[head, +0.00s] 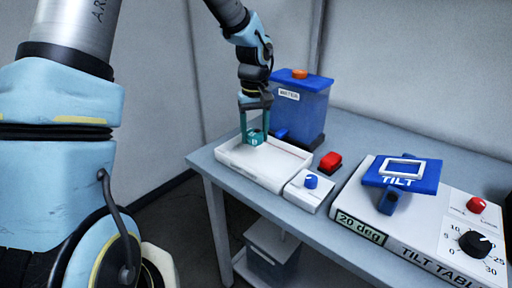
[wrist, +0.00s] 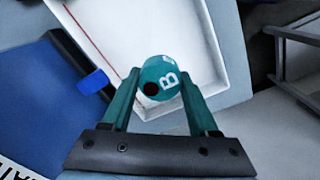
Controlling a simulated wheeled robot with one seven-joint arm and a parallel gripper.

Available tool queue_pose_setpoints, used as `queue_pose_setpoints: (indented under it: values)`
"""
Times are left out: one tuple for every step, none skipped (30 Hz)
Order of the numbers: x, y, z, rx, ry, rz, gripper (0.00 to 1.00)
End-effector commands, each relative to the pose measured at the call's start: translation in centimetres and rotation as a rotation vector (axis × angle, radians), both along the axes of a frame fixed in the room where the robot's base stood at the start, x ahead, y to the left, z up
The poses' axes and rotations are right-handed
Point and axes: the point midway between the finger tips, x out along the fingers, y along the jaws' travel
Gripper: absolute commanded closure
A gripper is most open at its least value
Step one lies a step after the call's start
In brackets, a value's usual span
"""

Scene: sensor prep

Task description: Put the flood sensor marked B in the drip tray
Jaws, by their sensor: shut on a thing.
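My gripper (head: 255,126) is shut on a teal flood sensor (head: 256,137), held at or just above the white drip tray (head: 288,173). In the wrist view the sensor (wrist: 158,76) shows a white letter B and a dark round spot, and it sits between the fingertips of my gripper (wrist: 160,82). The tray's white floor (wrist: 115,30) lies behind it, with a thin red line. I cannot tell whether the sensor touches the tray floor.
A blue water tank (head: 305,105) with an orange cap stands behind the tray. A red button (head: 331,161) and a white box with a blue knob (head: 311,182) are right of the tray. A tilt table (head: 400,215) fills the table's right side.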

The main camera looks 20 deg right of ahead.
Motion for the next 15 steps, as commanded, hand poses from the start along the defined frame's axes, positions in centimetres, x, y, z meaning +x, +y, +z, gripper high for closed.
queue_pose_setpoints:
  values:
    - [0.0,0.0,-0.4,0.002,0.001,-0.001,0.98]
    - [0.0,0.0,-0.7,0.001,0.001,-0.002,0.98]
    - [0.0,0.0,-0.9,0.000,0.000,-0.001,0.98]
    - [0.0,0.0,-1.1,0.000,0.000,-0.001,0.98]
    - [0.0,0.0,-1.3,0.000,0.000,-0.001,0.98]
    - [0.0,0.0,-1.7,0.001,0.001,-0.001,0.98]
    - [0.0,0.0,-2.1,0.001,0.001,-0.001,0.98]
    - [0.0,0.0,-2.5,0.001,0.002,-0.002,0.98]
    - [0.0,0.0,-3.1,0.001,0.002,-0.002,0.98]
    - [0.0,0.0,-3.5,0.001,0.002,-0.002,0.98]
    - [0.0,0.0,-3.9,0.001,0.002,-0.002,0.98]
    - [0.0,0.0,-4.3,0.001,0.002,-0.002,0.98]
    - [0.0,0.0,-4.5,0.000,0.001,-0.002,0.98]
    - [0.0,0.0,-4.6,-0.001,0.000,-0.002,0.98]
    - [0.0,0.0,-4.7,-0.001,-0.001,-0.002,0.98]
